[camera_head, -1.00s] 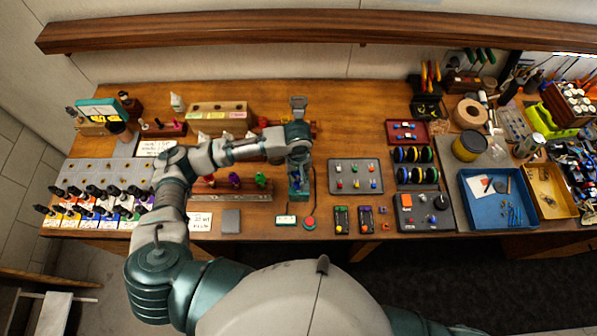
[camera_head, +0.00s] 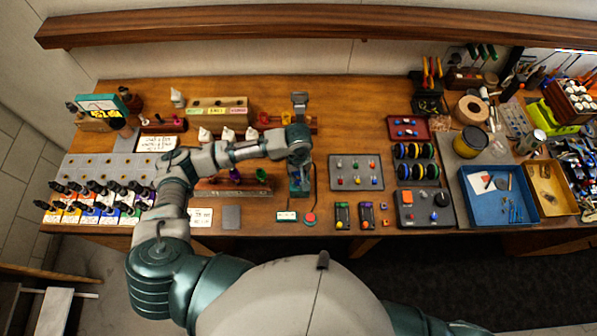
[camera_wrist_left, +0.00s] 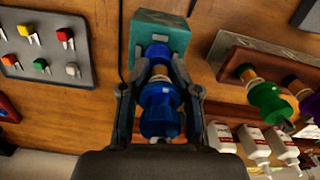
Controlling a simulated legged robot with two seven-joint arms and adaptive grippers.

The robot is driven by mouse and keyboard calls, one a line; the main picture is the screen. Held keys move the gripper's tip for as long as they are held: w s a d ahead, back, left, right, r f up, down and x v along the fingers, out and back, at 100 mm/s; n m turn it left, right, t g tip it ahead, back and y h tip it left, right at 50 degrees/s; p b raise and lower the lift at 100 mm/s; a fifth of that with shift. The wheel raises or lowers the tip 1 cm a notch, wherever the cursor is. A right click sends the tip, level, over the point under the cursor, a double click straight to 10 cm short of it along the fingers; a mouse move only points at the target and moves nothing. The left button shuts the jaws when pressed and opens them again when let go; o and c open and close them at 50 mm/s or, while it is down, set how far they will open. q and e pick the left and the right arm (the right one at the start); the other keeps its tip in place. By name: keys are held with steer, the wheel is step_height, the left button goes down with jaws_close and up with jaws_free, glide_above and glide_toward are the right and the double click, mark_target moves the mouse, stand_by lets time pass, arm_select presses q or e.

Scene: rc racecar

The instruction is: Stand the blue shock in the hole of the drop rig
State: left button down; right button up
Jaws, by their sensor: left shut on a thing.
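The blue shock (camera_wrist_left: 160,107) is between the fingers of my left gripper (camera_wrist_left: 158,85) in the left wrist view. My left gripper (camera_head: 300,158) is shut on it, over the drop rig in the head view. The rig's teal block (camera_head: 299,188) shows just below the gripper, and also beyond the shock in the wrist view (camera_wrist_left: 172,32). The shock's far end overlaps the block there. The hole is hidden, and I cannot tell whether the shock's end is in it. My right gripper is out of view.
A wooden rack with a green shock (camera_head: 262,175) and a purple shock (camera_head: 234,174) stands left of the rig. A grey tray of coloured parts (camera_head: 356,186) lies to the right. A red button (camera_head: 309,219) is in front. White bottles (camera_wrist_left: 252,142) stand behind.

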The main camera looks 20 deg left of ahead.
arm_select(q)
steer(key=shift+f, duration=0.2)
steer(key=c, duration=0.7)
jaws_free()
steer(key=shift+c, duration=0.2)
step_height(320, 180, up, 12)
steer(key=shift+w+f, duration=0.1)
steer(key=shift+w, duration=0.05)
